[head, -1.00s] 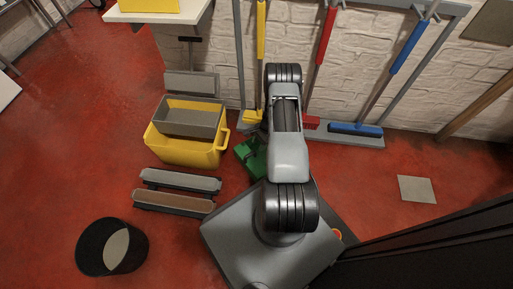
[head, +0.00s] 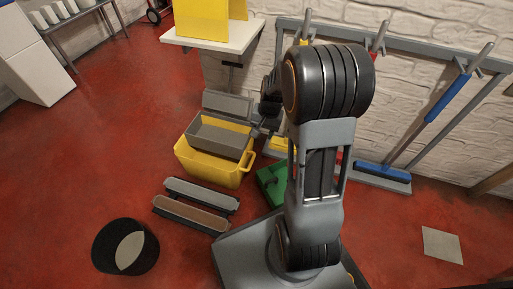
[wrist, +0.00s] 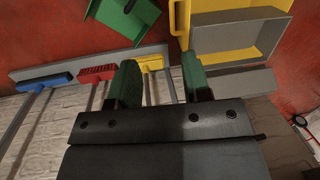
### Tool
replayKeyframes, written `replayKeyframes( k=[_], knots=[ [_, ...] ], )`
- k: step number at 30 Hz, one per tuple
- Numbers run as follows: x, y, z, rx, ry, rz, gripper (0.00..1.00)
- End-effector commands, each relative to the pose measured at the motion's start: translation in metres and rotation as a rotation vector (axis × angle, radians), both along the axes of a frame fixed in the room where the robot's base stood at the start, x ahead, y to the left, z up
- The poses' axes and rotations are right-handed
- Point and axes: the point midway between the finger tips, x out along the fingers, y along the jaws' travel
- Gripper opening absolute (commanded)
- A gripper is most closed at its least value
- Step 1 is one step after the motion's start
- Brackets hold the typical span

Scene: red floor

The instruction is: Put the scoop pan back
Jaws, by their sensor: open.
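The green scoop pan (head: 272,183) lies on the red floor to the right of the yellow bucket, partly hidden behind my arm in the head view. In the wrist view the pan (wrist: 122,18) shows at the top, cut off by the frame edge. My gripper (wrist: 162,72) is open and empty, its two dark green fingers apart, with the pan beyond them and clear of them. In the head view my gripper is small and mostly hidden behind my arm, near the bucket.
The yellow bucket (head: 205,169) holds a grey tray (head: 220,139). A rack (head: 383,183) along the white wall holds yellow, red and blue brooms. Two brush heads (head: 203,195) and a black bin (head: 112,248) stand on the floor. A white shelf (head: 215,36) juts from the wall.

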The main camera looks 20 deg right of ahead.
Motion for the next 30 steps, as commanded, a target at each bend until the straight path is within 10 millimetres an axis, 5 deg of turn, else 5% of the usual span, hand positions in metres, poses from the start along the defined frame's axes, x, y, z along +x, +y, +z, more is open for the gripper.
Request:
replayKeyframes(
  k=[3,9,18,30],
  knots=[
    [-0.031,0.036,0.049,-0.067,-0.076,0.201,0.44],
    [-0.085,0.072,0.09,-0.16,-0.166,0.458,0.44],
    [-0.126,0.088,0.105,-0.232,-0.231,0.636,0.44],
    [-0.13,0.089,0.106,-0.239,-0.236,0.652,0.44]
  ],
)
